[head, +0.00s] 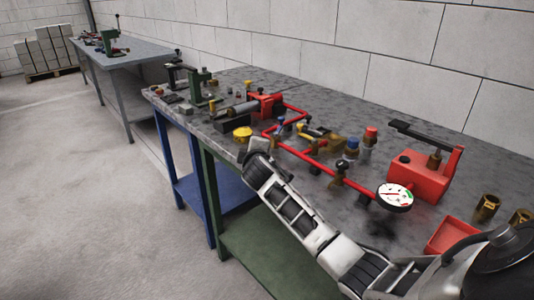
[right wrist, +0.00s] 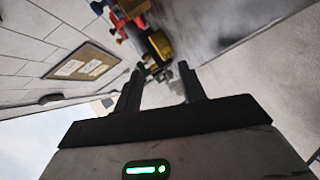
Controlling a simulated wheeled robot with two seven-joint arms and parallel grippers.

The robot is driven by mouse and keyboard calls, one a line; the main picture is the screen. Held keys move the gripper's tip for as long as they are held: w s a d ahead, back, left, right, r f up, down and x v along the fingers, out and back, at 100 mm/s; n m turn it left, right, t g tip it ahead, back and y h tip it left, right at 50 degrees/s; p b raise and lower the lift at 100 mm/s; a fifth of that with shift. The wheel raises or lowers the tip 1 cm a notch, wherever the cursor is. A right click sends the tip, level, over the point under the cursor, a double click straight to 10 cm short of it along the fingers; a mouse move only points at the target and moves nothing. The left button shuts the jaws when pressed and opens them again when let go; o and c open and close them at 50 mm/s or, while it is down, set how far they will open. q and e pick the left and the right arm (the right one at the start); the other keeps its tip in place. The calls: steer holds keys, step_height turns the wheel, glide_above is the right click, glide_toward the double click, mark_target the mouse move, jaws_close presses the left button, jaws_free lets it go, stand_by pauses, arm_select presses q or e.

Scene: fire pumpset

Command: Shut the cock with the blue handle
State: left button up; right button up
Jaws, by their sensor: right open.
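My right arm comes in from the lower right, and my right gripper (head: 257,160) is at the bench's front edge, nearer to me than the blue handle. In the right wrist view my right gripper (right wrist: 160,85) is open, with nothing between its fingers. A blue part (right wrist: 97,7) shows at the top there, but I cannot tell whether it is the handle. My left gripper is not in view.
A pressure gauge (head: 395,196) and red hand pump (head: 420,177) are at right. A yellow part (head: 242,133) lies near the front edge.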

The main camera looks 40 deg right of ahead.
steer(key=s+a+f+m+y, duration=0.2)
steer(key=s+a+f+y, duration=0.4)
steer(key=s+a+f, duration=0.5)
steer(key=a+f, duration=0.2)
steer(key=a, duration=0.1)
steer(key=shift+s+f+m+y, duration=0.3)
steer(key=shift+f, duration=0.1)
steer(key=s+a+f, duration=0.1)
steer(key=s+a, duration=0.1)
steer(key=s, duration=0.1)
steer(key=s+a+f+m+g+y, duration=0.1)
steer(key=s+a, duration=0.1)
steer(key=s, duration=0.1)
steer(key=s+a+f+y, duration=0.1)
steer(key=s+a, duration=0.1)
steer(key=s, duration=0.1)
steer(key=shift+s+f, duration=0.35)
steer(key=shift+f, duration=0.05)
steer(key=shift+c, duration=0.5)
steer(key=s+a+m+g+y, duration=0.1)
steer(key=s+a, duration=0.4)
steer(key=s, duration=0.6)
steer(key=shift+s+m+g+y, duration=0.2)
steer(key=shift+m+g+y, duration=0.15)
steer(key=shift+m, duration=0.55)
steer(key=shift+f, duration=0.1)
